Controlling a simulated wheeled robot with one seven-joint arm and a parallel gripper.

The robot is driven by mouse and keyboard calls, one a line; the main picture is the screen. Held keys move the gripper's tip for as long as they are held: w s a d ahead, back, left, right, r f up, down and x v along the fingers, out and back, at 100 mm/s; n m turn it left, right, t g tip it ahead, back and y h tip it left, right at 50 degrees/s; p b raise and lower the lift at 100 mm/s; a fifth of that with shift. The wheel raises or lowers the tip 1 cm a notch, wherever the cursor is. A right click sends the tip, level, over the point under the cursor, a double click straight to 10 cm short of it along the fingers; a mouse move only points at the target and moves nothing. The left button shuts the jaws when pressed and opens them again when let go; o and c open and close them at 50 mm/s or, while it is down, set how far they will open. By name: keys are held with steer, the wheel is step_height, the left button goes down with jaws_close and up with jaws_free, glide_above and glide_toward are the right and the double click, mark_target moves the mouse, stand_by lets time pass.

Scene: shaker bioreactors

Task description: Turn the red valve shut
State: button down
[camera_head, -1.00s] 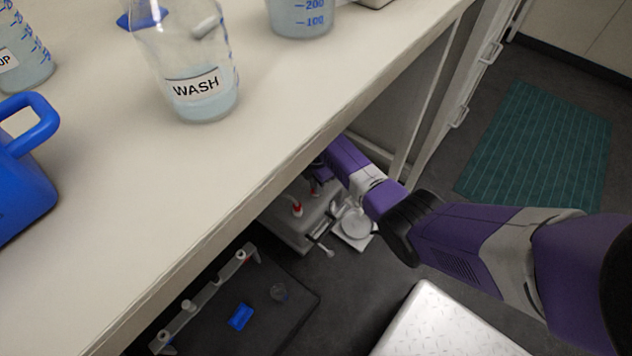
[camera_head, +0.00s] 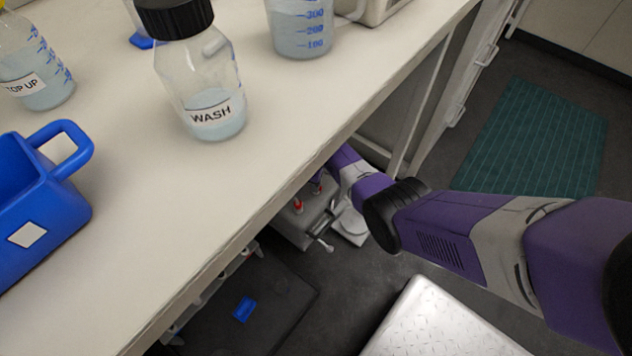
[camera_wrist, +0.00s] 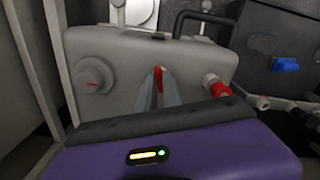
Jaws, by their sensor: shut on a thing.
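In the wrist view, the two grey fingers of my gripper (camera_wrist: 158,90) are shut on a narrow red valve handle (camera_wrist: 158,76), which stands upright between them in front of a grey unit (camera_wrist: 198,52). Most of the handle is hidden by the fingers. A second red fitting (camera_wrist: 217,88) on a pale pipe is just right of the fingers. In the head view, my arm reaches under the bench to the grey unit (camera_head: 292,228), where two small red parts show; the fingertips are hidden there.
The bench top (camera_head: 130,200) overhangs the unit, with its leg close to my arm. On it stand a WASH bottle (camera_head: 212,100) and a blue container (camera_head: 45,215). In the wrist view, a round grey knob (camera_wrist: 94,75) is left and a black handle (camera_wrist: 205,20) above.

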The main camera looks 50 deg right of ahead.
steer(key=shift+m, duration=2.2)
steer(key=c, duration=1.5)
jaws_free()
steer(key=shift+p, duration=0.3)
steer(key=shift+r+p, duration=2)
steer(key=shift+r, duration=1.9)
